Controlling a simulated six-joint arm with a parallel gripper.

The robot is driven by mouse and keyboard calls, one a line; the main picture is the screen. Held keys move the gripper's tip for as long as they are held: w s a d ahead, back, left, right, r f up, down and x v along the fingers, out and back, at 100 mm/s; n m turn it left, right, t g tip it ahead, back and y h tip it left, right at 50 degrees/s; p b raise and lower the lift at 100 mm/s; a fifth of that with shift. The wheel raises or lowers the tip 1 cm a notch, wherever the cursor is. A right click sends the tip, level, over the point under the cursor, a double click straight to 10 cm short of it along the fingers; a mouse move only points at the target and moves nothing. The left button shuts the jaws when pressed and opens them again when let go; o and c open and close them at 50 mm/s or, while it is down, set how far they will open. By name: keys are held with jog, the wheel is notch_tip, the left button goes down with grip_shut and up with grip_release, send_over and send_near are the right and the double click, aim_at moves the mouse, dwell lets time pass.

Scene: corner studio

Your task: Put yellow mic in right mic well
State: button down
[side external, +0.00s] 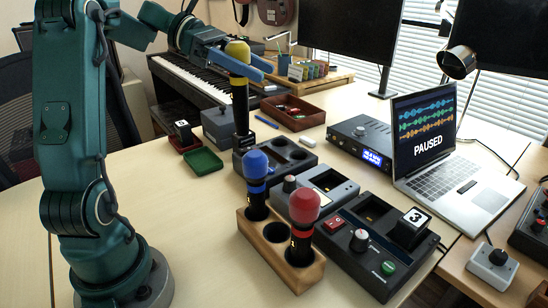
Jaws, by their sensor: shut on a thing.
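The yellow mic (239,95) is upright, with a yellow head and a dark body. My gripper (264,69) is shut around it just below the head, with its blue fingers on either side. The mic's lower end is at the back left corner of a dark block with round wells (274,171). I cannot tell whether it is inside a well or just behind or above the block. Other wells in that block look empty. A wooden holder (292,275) in front has a blue mic (256,170) at left, an empty middle well and a red mic (304,207) at right.
A grey device (322,184) and a black control box (350,257) stand right of the wells. An audio unit (360,141) and a laptop (440,140) are behind them. A green tray (202,161) lies left. The front left tabletop is clear.

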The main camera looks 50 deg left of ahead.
jog(key=w+a+f+n+t+y, duration=0.3)
jog(key=w+a+n+t, duration=0.15)
jog(key=w, duration=0.65)
jog(key=shift+g+y, duration=0.3)
jog(key=shift+g, duration=0.05)
jog(key=shift+w+d+f, duration=0.55)
jog(key=shift+w+f, duration=0.4)
jog(key=shift+f, duration=1.2)
jog(key=shift+w+d+f, duration=0.6)
jog(key=shift+w+f, duration=0.4)
jog(key=shift+f, duration=1.2)
jog(key=shift+w+d+f, duration=0.55)
jog(key=shift+w+f, duration=0.4)
jog(key=shift+f, duration=1.3)
jog(key=shift+c, duration=1.3)
grip_release()
